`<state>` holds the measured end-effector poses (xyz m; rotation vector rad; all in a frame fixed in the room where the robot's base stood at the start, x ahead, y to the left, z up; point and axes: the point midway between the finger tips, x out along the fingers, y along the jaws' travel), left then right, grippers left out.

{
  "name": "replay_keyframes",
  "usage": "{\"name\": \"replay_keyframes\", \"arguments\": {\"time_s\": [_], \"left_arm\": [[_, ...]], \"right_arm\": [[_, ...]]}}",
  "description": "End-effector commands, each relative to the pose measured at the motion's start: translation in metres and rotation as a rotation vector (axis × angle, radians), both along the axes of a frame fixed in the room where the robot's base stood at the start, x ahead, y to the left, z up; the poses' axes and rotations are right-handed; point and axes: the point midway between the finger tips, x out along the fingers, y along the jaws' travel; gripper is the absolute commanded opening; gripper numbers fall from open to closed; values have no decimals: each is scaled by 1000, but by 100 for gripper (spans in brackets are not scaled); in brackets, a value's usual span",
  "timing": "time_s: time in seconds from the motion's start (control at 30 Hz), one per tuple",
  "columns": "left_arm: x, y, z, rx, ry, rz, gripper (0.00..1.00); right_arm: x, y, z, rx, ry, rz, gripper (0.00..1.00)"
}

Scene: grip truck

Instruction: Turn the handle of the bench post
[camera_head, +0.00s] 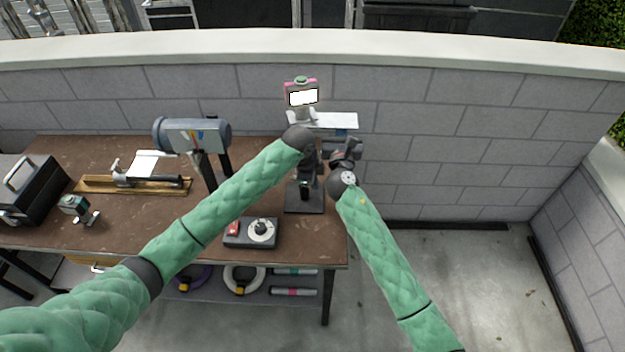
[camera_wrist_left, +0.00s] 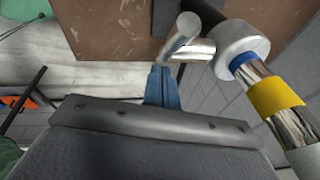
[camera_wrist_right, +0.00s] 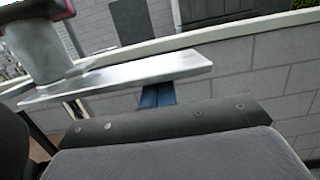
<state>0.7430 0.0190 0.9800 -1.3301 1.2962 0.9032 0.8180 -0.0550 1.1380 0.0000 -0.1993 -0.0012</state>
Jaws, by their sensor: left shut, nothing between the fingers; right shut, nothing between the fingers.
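The bench post stands at the right end of the brown workbench on a dark base plate (camera_head: 303,200). My grippers hide most of its middle. In the left wrist view, a short metal bar handle (camera_wrist_left: 182,37) sticks out beside a white collar, with a chrome rod (camera_wrist_left: 278,97) banded blue and yellow. My left gripper (camera_head: 309,170) is shut and empty, its blue fingertips (camera_wrist_left: 160,72) just short of the bar; I cannot tell whether they touch. My right gripper (camera_head: 348,150) is shut and empty. Its blue fingers (camera_wrist_right: 157,93) are by a pale flat plate (camera_wrist_right: 130,78).
A small screen device (camera_head: 301,94) stands above the pale plate. A joystick box (camera_head: 250,233), a blue-grey cylinder (camera_head: 192,135), a wooden board (camera_head: 133,184) and a black case (camera_head: 30,190) are on the bench. A block wall (camera_head: 440,120) runs behind; the floor at right is clear.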

Motion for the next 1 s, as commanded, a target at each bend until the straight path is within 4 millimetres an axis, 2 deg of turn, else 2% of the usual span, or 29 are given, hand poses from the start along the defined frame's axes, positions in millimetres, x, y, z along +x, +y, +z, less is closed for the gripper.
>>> {"name": "replay_keyframes", "arguments": {"time_s": [0.33, 1.0], "left_arm": [[0, -2, -10, 0, 1, -1, 0], [0, -3, -10, -1, 0, -1, 0]], "right_arm": [[0, 0, 2, 1, -3, 1, 0], [0, 0, 2, 1, -3, 1, 0]]}}
